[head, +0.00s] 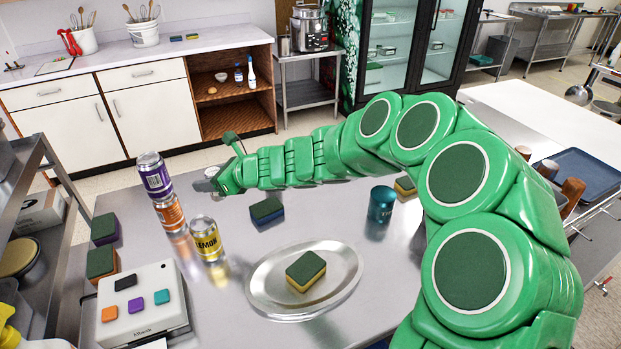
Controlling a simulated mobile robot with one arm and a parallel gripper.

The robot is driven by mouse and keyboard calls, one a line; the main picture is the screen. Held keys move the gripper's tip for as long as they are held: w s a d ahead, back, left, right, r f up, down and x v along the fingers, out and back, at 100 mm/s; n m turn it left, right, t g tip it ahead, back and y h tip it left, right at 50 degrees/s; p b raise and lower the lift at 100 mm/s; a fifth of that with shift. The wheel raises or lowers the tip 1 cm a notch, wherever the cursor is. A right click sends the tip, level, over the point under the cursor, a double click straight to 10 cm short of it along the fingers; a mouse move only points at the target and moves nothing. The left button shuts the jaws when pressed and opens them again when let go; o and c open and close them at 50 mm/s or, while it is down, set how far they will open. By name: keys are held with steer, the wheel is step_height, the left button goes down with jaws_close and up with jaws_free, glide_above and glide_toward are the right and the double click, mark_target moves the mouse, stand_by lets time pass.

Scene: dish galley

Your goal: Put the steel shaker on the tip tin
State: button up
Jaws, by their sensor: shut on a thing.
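My gripper (222,179) is at the far side of the steel table, left of centre, shut on a small silvery thing (211,171). It is mostly hidden by the fingers and looks like the steel shaker. The tip tin (381,203) is a teal can with dark lettering, partly turned out of view. It stands upright on the table right of centre, below my arm in the picture, well apart from my gripper. I see nothing on its top.
Purple (154,176), orange (170,213) and yellow lemon (207,240) cans stand near my gripper. An oval steel tray (262,292) bears a sponge (306,271). Another sponge (266,210) lies mid-table. Table between tray and tin is clear.

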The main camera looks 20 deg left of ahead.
steer(key=shift+w+d, duration=0.1)
steer(key=w+d+r+m+t, duration=0.1)
steer(key=w+d+r, duration=0.15)
steer(key=d, duration=0.45)
steer(key=w+d+r+m+t, duration=0.1)
steer(key=w+d, duration=0.3)
steer(key=d, duration=0.3)
steer(key=w+d+r+t, duration=0.1)
steer(key=w+d+r, duration=0.15)
steer(key=d, duration=0.55)
steer(key=d+r+m+t+h, duration=0.1)
steer(key=d+r+m+t, duration=0.15)
steer(key=d, duration=1.85)
glide_above(379, 190)
steer(key=shift+m, duration=0.25)
steer(key=shift+s+f, duration=0.1)
steer(key=shift+f, duration=6.25)
